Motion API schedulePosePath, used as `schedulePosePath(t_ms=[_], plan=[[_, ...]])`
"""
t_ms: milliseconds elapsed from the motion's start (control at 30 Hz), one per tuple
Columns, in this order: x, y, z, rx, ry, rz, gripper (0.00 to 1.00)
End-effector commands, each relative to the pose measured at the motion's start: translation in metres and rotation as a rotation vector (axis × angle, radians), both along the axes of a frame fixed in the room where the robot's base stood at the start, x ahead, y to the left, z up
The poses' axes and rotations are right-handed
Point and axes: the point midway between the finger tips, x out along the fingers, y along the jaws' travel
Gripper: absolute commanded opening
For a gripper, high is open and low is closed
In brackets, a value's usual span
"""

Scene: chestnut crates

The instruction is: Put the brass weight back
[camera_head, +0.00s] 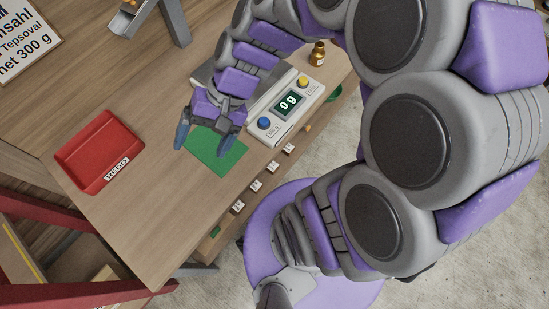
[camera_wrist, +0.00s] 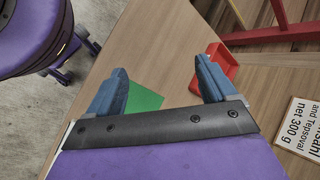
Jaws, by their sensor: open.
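A small brass-coloured piece with a narrow top (camera_head: 318,53), which looks like the brass weight, stands upright on the table just behind the scale, near the right edge. The scale (camera_head: 287,112) reads 0 g; its grey plate is partly hidden by my arm. My gripper (camera_head: 202,141) is open and empty, with its fingers above or beside the green mat (camera_head: 230,157). In the wrist view my gripper (camera_wrist: 160,78) has its fingers wide apart, with nothing between them but table and part of the green mat (camera_wrist: 144,99). The brass piece is not in the wrist view.
A red tray marked REDO (camera_head: 113,179) lies left of my gripper. A printed sign (camera_head: 27,42) is at the far left. A grey metal stand (camera_head: 174,20) is at the back. Several small labels (camera_head: 256,185) line the front edge. The table's left front is clear.

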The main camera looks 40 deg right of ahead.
Motion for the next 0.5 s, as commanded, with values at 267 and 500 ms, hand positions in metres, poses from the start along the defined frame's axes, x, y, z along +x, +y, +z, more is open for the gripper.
schedulePosePath(t_ms=[267, 500], plan=[[-0.096, -0.05, -0.005, -0.434, -0.029, 0.368, 0.84], [-0.121, -0.086, 0.002, -0.61, -0.036, 0.462, 0.84]])
